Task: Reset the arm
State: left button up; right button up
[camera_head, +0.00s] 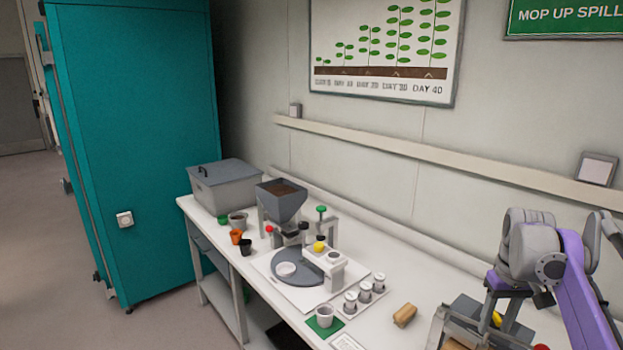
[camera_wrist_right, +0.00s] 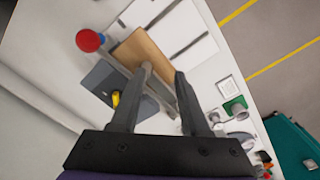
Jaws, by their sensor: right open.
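My right gripper (camera_wrist_right: 163,72) is open, with its two dark fingers apart and nothing seen held between them. It is above the right part of the white bench (camera_head: 390,338). In the wrist view, a tan board (camera_wrist_right: 142,52) in a grey frame lies beyond the fingertips, and I cannot tell the gap between them. In the head view, my purple and grey right arm enters at the lower right, with its wrist low over the bench and its fingers hard to make out. My left gripper is not in view.
A grey box (camera_wrist_right: 98,76) with a yellow part is close to the gripper, beside a red knob (camera_wrist_right: 90,40). A wooden block (camera_head: 404,315), white-lidded jars (camera_head: 364,291) and a hopper (camera_head: 282,205) stand on the bench. The wall is behind; a teal cabinet (camera_head: 140,140) stands left.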

jog(key=s+a+f+t, duration=0.1)
jog(key=s+a+f, duration=0.35)
jog(key=a, duration=0.25)
jog(key=s+a+f+t, duration=0.2)
jog(key=s+a+f, duration=0.1)
jog(key=s+a, duration=0.3)
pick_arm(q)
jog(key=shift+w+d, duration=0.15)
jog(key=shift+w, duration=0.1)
pick_arm(e)
jog(key=s+a+f+n+t, duration=0.1)
jog(key=s+a+f+t, duration=0.1)
jog(key=s+a+f, duration=0.5)
notch_tip(320, 180, down, 4)
jog(key=s, duration=0.2)
jog(key=shift+s+a+r, duration=0.2)
jog(key=shift+s+a, duration=0.1)
jog(key=shift+a, duration=0.05)
